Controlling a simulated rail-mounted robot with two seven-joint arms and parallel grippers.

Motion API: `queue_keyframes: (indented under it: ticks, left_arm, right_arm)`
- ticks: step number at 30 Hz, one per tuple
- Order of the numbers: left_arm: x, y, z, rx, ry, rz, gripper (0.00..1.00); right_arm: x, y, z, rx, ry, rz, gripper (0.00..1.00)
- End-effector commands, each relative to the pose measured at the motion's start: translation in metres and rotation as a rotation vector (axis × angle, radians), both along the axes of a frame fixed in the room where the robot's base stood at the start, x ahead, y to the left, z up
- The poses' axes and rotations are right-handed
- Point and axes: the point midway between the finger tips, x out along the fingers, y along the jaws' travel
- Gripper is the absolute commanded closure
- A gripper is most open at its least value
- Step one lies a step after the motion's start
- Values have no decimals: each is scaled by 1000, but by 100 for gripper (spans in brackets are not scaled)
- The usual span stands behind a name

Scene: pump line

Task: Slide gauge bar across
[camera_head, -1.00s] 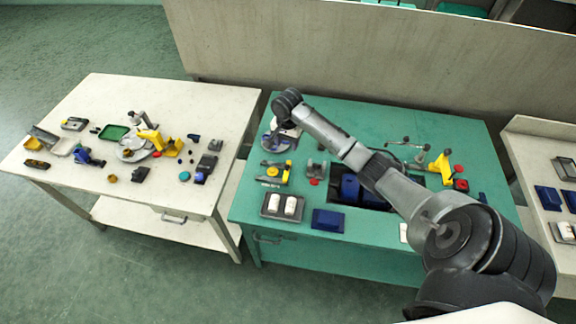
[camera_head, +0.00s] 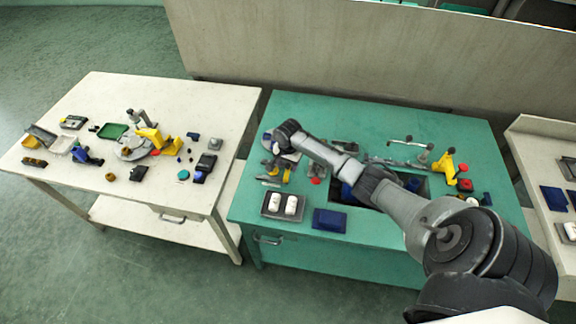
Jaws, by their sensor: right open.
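My right arm reaches in from the lower right over the green table. My right gripper (camera_head: 279,168) points down at the table's left part, over a yellow and grey piece (camera_head: 268,165). It is open; its fingers are small and partly mixed with the piece, so I cannot tell if they touch it. I cannot make out for certain which part is the gauge bar. A thin grey bar (camera_head: 402,163) lies along the back of the dark recess, partly behind my arm. My left gripper is not in view.
A tray with two white cylinders (camera_head: 271,216) and a blue block (camera_head: 330,221) stand at the green table's front. A yellow bracket (camera_head: 444,166) and a lever (camera_head: 407,141) stand at its right. The white table (camera_head: 200,100) holds many small parts. The green table's back is clear.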

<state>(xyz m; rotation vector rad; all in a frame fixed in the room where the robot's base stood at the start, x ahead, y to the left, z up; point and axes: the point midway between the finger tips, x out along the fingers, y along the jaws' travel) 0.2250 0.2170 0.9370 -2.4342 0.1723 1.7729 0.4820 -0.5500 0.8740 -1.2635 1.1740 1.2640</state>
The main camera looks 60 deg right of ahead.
Motion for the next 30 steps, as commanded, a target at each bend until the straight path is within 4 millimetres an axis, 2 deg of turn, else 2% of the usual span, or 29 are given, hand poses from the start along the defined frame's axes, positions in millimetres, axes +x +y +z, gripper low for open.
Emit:
queue_keyframes:
  ticks: [4, 14, 30]
  left_arm:
    - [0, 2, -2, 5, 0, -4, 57]
    - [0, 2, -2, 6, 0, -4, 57]
    - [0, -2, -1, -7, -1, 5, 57]
  right_arm:
    - [0, 0, -7, 0, -1, 0, 50]
    - [0, 0, -8, 0, -1, 0, 50]
    - [0, 0, -8, 0, 0, 0, 100]
